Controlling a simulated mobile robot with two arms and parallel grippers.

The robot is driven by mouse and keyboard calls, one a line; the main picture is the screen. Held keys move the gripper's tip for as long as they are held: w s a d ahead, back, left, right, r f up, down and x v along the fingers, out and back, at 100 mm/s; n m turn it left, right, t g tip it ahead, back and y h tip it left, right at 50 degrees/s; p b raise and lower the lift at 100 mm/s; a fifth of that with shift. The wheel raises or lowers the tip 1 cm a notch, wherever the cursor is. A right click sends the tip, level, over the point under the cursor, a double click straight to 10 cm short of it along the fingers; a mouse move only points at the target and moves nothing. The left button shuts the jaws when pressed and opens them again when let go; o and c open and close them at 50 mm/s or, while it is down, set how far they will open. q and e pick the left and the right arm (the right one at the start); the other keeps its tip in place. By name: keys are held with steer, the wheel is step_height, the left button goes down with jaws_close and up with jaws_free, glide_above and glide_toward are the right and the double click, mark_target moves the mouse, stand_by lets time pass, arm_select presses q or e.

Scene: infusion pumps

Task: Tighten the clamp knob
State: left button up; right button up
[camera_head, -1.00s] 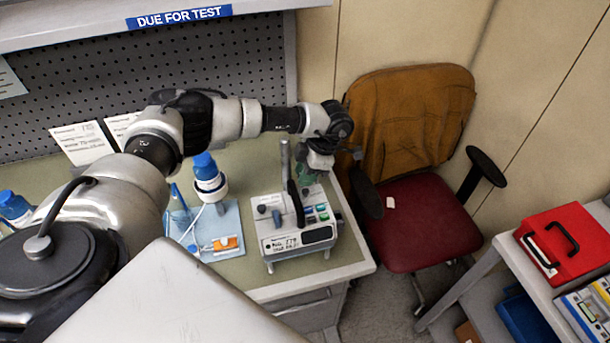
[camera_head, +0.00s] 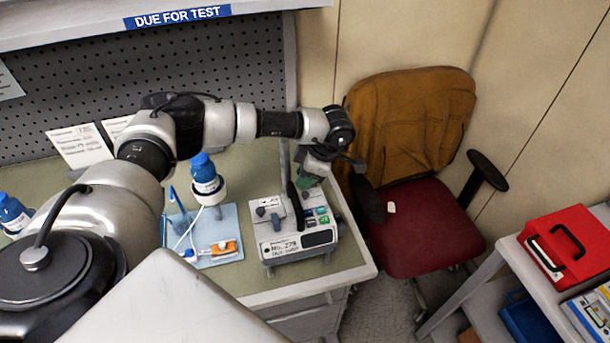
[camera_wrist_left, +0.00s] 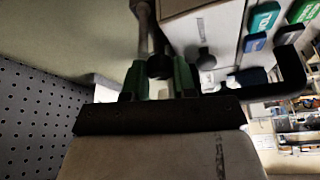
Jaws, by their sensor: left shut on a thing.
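The white infusion pump (camera_head: 292,250) stands on the green bench top, with a grey pole (camera_head: 285,165) rising at its back and a black handle (camera_head: 295,205). My left gripper (camera_head: 305,183) is behind the pump, near the pole, partly hidden by the handle in the head view. In the left wrist view the green fingers (camera_wrist_left: 158,78) of my left gripper are shut on a dark clamp knob (camera_wrist_left: 158,66), beside the pole and the pump's case (camera_wrist_left: 205,30). The knob is hidden in the head view. My right gripper is not in view.
A blue tray (camera_head: 228,222) with tubing and an orange-labelled item lies left of the pump. A blue-capped bottle (camera_head: 204,178) stands behind it. A red and brown chair (camera_head: 425,220) is right of the bench. A cart with a red case (camera_head: 565,245) stands farther right.

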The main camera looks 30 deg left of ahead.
arm_select(q)
steer(key=o, duration=0.7)
steer(key=shift+r, duration=0.1)
steer(key=shift+c, duration=0.2)
steer(key=shift+w+d+r+b, duration=0.2)
steer(key=shift+r+b, duration=0.1)
steer(key=shift+r, duration=0.1)
steer(key=b+v, duration=0.3)
steer(key=v, duration=0.7)
steer(key=shift+s+f, duration=0.15)
steer(key=shift+s, duration=0.05)
